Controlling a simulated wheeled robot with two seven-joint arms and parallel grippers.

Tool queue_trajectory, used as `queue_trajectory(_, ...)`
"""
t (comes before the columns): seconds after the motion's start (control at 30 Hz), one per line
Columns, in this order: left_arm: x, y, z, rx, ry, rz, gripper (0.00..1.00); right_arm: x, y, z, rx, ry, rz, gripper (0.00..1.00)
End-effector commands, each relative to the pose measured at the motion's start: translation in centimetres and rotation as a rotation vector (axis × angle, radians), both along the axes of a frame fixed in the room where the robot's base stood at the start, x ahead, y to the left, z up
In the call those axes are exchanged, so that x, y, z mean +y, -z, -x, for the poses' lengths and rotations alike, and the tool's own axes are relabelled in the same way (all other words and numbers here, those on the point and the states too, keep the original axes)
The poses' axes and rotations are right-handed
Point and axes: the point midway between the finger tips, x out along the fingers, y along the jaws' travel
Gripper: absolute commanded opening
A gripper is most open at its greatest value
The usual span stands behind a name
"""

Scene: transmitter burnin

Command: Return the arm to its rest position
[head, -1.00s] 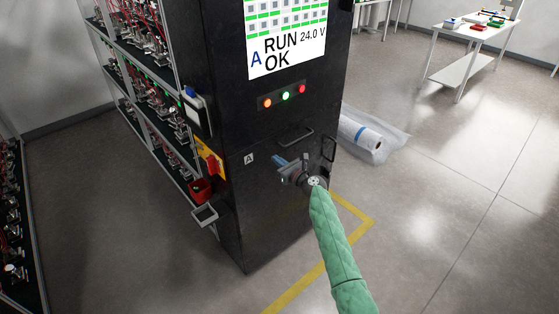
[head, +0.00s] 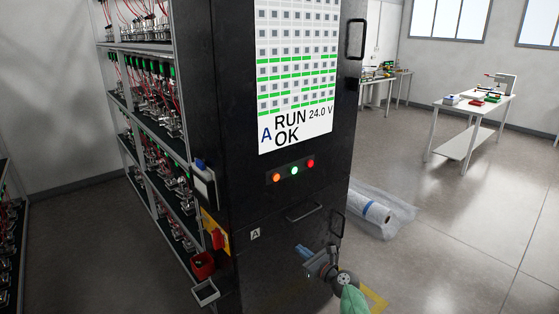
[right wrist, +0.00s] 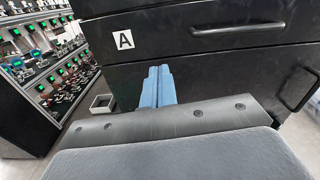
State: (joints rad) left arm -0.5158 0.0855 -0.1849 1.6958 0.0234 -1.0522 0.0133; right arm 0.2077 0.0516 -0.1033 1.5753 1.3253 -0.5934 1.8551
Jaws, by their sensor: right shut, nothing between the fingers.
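My right arm ends in the right gripper (head: 304,251), low in the head view in front of the black cabinet (head: 225,130). Its blue fingers are shut together with nothing between them. They also show in the right wrist view (right wrist: 158,86), pointing toward the cabinet front near the "A" label (right wrist: 123,41). I cannot tell the exact gap to the cabinet. The forearm runs out of the bottom of the head view. My left gripper is not in view.
The cabinet's screen (head: 295,75) reads "A RUN OK 24.0 V". Below it are lights (head: 294,170) and a handle (head: 304,212). A rack (head: 150,130) of red-wired units stands left. A plastic-wrapped roll (head: 375,212) lies on the floor at right, with open floor beyond.

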Motion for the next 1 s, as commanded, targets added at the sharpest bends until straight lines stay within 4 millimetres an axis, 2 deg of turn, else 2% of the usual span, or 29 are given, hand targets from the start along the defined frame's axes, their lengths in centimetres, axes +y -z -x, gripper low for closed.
queue_trajectory(0.17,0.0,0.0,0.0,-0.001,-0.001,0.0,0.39,0.5,0.5,0.4,-0.165,-0.035,0.244,0.0)
queue_trajectory(0.27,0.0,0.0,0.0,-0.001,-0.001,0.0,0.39,0.7,1.3,0.6,-0.278,-0.067,0.449,0.0)
queue_trajectory(0.67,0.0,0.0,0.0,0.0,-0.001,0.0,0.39,0.3,5.5,1.7,-0.755,-0.318,1.384,0.0)
queue_trajectory(0.77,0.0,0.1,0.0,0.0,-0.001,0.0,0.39,-0.5,7.7,2.6,-0.862,-0.438,1.63,0.0)
queue_trajectory(0.83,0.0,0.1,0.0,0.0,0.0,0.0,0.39,-1.3,10.2,4.1,-0.924,-0.555,1.8,0.0)
queue_trajectory(1.0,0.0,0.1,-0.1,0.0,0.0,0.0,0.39,-3.9,18.3,10.3,-1.01,-0.915,2.113,0.0)
